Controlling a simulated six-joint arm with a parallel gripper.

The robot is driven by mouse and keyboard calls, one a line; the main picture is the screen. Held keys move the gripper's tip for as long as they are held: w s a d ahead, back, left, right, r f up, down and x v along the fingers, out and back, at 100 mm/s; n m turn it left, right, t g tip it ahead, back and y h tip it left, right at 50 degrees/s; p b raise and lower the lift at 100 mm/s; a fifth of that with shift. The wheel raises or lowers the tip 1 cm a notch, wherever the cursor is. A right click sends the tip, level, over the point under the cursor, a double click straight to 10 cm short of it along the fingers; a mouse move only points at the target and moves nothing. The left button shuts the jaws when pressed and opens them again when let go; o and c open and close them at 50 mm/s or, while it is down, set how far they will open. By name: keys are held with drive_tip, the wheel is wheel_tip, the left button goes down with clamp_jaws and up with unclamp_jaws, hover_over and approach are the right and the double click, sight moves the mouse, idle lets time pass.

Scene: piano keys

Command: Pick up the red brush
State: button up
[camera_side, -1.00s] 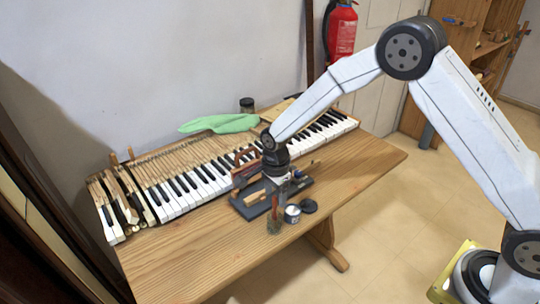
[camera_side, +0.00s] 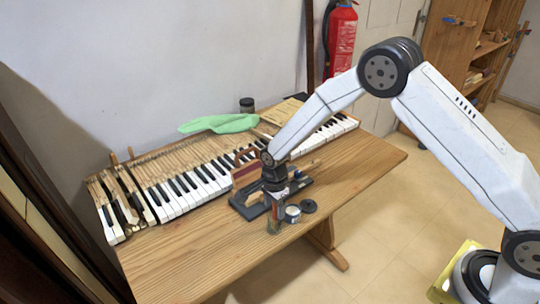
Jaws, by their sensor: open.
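A small glass jar (camera_side: 274,227) stands near the front edge of the wooden table. A thin reddish upright thing (camera_side: 276,211) shows at the jar's mouth; it may be the red brush, but it is too small to be sure. My gripper (camera_side: 277,206) points down just over the jar, very close to the reddish thing. The fingers are open, but small and dark, and I cannot tell whether the reddish thing is between them. My wrist hides part of the dark tray behind.
A dark tray (camera_side: 247,211) with tools lies behind the jar. A small tin (camera_side: 293,214) and a dark round lid (camera_side: 309,206) are close on the right. The piano keyboard (camera_side: 190,192) runs behind, with a green cloth (camera_side: 225,124) on it. The table's left front is clear.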

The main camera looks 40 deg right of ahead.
clamp_jaws()
drive_tip(key=shift+r, duration=0.1)
idle(0.3)
drive_tip(key=shift+r, duration=4.9)
